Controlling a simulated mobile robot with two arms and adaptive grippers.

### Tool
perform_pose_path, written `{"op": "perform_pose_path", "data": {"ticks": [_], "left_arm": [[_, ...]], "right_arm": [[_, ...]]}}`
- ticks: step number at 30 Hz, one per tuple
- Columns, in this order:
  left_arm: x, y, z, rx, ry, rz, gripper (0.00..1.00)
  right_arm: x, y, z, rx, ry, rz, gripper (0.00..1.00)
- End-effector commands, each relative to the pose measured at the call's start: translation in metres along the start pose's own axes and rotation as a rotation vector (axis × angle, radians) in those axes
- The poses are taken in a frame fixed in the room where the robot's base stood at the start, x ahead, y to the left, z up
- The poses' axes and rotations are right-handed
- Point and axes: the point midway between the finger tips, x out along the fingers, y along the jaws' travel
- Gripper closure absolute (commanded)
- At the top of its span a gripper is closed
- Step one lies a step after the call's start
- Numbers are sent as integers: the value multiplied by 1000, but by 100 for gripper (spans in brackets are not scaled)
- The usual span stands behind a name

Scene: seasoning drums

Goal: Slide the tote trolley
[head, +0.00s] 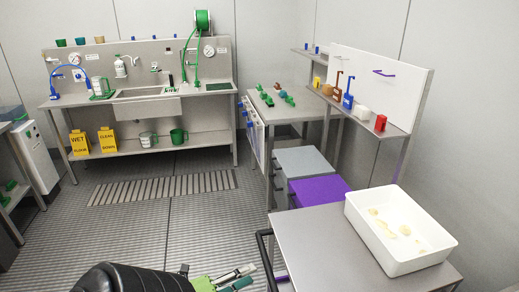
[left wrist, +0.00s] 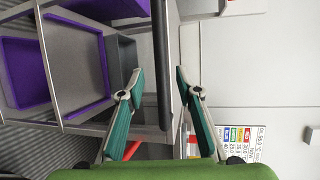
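The tote trolley (head: 315,237) has a grey metal top and stands at the lower right of the head view. Its black push handle (head: 264,248) is at its left end. A white tote (head: 438,262) with pale remains inside sits on the top. My left gripper (head: 252,276) is at the bottom of the head view, just left of the handle. In the left wrist view its fingers (left wrist: 158,80) are open. A dark bar (left wrist: 162,50), seemingly the handle, runs between them, with gaps on both sides. My right gripper is not in view.
Grey (head: 303,161) and purple (head: 318,191) bins stand behind the trolley, beside a side bench (head: 300,103). A shelf with small coloured items is along the right wall. The sink bench (head: 140,103) is at the back. The grated floor (head: 170,225) in the middle is clear.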

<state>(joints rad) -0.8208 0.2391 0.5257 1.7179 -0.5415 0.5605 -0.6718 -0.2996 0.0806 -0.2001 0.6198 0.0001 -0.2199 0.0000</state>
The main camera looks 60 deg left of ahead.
Motion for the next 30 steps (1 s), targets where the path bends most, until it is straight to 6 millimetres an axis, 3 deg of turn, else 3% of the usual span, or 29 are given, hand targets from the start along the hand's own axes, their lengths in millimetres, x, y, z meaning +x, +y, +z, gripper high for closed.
{"op": "perform_pose_path", "data": {"ticks": [3,9,27,30], "left_arm": [[-21,1,0,-1,-2,3,68],[-37,0,0,0,-1,1,68],[-39,0,0,0,-1,0,68],[-37,8,1,-27,-13,11,68]], "right_arm": [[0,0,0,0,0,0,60],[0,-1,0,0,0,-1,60],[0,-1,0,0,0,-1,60],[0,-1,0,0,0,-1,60]]}}
